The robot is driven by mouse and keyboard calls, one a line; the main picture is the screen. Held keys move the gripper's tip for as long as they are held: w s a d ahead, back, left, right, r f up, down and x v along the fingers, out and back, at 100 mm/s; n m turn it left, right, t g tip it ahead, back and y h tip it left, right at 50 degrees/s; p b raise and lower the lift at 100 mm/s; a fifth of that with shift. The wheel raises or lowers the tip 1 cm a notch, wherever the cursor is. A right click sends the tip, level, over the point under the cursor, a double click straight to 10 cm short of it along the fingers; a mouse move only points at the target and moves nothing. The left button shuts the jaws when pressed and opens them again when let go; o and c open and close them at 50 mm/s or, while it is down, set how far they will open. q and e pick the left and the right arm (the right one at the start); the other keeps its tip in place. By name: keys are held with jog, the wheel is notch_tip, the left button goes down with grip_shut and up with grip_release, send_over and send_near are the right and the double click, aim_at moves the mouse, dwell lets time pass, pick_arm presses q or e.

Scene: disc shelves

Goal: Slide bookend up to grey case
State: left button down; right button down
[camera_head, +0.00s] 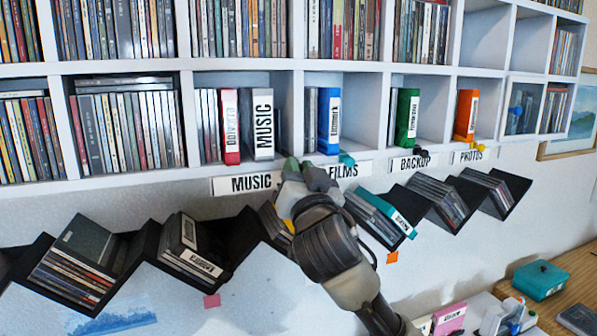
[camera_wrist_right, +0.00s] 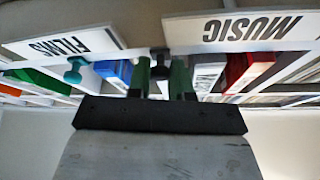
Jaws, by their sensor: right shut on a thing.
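The grey case (camera_head: 263,140), labelled MUSIC, stands upright beside a red case (camera_head: 231,150) in the middle shelf compartment. My right gripper (camera_head: 303,168) is at that compartment's front edge, just right of the grey case and below the divider. In the right wrist view its green fingers (camera_wrist_right: 161,78) are shut on a small dark knob (camera_wrist_right: 158,58), seemingly the bookend's. The head view hides the bookend behind my gripper, so I cannot tell its gap to the grey case. My left gripper is not in view.
A blue case (camera_head: 329,120) stands in the compartment to the right, with a teal knob (camera_head: 347,159) at its front edge. Label strips (camera_head: 248,184) hang below the shelf. Slanted black racks (camera_head: 250,235) with discs sit lower down, close to my right arm.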

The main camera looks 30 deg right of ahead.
jog(key=shift+w+a+f+b, duration=0.1)
jog(key=shift+w+a+b, duration=0.1)
jog(key=shift+a, duration=0.7)
jog(key=shift+w+a+b, duration=0.15)
jog(key=shift+w+a, duration=0.05)
jog(key=shift+a, duration=0.65)
jog(key=shift+w+a, duration=0.15)
jog(key=shift+a, duration=0.35)
jog(key=c, duration=1)
grip_release()
jog(key=shift+d, duration=0.1)
jog(key=shift+s+f, duration=0.1)
jog(key=shift+s, duration=0.2)
jog(key=b, duration=0.5)
send_near(270, 161)
jog(key=s+f, duration=0.2)
jog(key=s, duration=0.1)
jog(key=shift+s+a, duration=0.15)
jog(key=shift+a, duration=0.2)
